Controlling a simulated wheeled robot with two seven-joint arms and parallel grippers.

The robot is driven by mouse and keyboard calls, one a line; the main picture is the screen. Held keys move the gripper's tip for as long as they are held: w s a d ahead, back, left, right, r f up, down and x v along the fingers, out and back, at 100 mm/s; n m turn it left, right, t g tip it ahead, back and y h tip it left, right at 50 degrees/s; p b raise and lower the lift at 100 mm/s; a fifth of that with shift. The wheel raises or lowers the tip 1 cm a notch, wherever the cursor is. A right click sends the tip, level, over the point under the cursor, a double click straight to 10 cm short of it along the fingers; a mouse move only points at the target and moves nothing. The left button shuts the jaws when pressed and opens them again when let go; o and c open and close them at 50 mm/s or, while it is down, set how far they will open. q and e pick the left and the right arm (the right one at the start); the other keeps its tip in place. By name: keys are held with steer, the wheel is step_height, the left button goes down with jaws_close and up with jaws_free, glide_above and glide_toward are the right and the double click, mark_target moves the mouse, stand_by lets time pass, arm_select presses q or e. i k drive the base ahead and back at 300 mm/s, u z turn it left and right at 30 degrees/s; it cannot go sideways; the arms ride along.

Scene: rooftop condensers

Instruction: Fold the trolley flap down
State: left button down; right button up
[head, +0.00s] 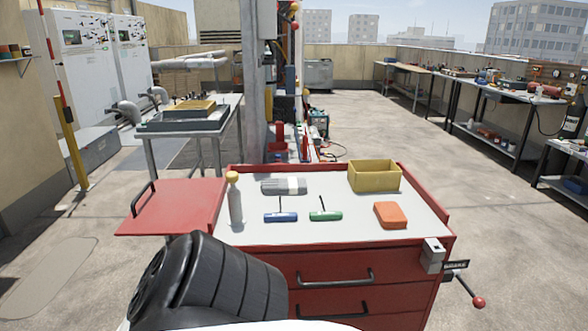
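The red trolley (285,258) stands right in front of me, with a pale grey top inside a low red rim. Its red flap (175,208) sticks out from the left side, roughly level with the top. A black bar handle (143,198) sits along the flap's outer left edge. Nothing lies on the flap. A black ribbed part of my own arm fills the lower left foreground and hides the trolley's lower left front. Neither of my grippers shows. What holds the flap up from below cannot be seen.
On the trolley top are a yellow-capped bottle (235,203), a grey roll (284,186), blue (281,216) and green (326,215) T-handled tools, a yellow bin (374,176) and an orange box (390,215). A brake lever (466,286) juts out right. Floor left of the flap is clear.

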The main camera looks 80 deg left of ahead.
mark_target(172, 207)
steer(key=k, duration=0.55)
steer(key=u, duration=0.8)
